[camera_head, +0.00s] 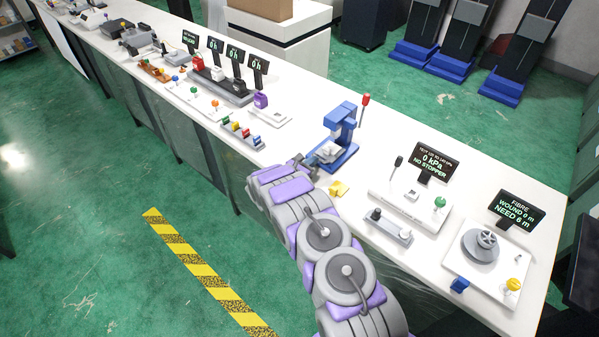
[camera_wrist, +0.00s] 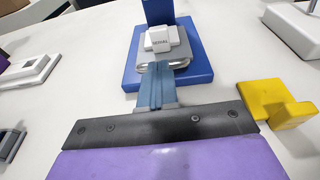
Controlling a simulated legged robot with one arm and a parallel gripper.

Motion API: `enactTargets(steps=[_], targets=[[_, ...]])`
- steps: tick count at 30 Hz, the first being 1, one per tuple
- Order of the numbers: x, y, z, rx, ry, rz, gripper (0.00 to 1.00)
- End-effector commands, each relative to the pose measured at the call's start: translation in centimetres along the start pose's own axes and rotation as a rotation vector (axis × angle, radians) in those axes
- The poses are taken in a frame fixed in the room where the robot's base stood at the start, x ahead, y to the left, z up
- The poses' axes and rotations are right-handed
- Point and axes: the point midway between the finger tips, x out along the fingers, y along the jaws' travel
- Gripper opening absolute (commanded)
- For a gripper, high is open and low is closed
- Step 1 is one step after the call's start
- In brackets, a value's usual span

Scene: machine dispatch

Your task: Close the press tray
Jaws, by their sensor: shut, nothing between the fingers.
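The blue press (camera_head: 340,125) stands on the white bench, with a red-tipped lever on its right. Its grey tray (camera_wrist: 186,62) sits on the blue base, with a white labelled block (camera_wrist: 160,40) on it. In the head view my gripper (camera_head: 312,168) is low at the press's front left. I cannot tell whether the fingertips touch the tray.
A yellow bracket-shaped piece (camera_head: 338,188) lies on the bench right of my gripper. A pressure station (camera_head: 410,205) and a fibre winding station (camera_head: 485,260) stand further right. Colored blocks on a rack (camera_head: 242,133) are to the left. The green floor in front is open.

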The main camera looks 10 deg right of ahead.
Motion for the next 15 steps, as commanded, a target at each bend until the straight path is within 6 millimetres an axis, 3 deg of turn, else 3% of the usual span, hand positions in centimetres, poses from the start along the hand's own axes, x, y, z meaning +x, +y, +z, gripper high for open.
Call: enactTargets(steps=[15], targets=[[-11.1, 1.0, -0.2, -0.009, -0.006, 0.003, 0.0]])
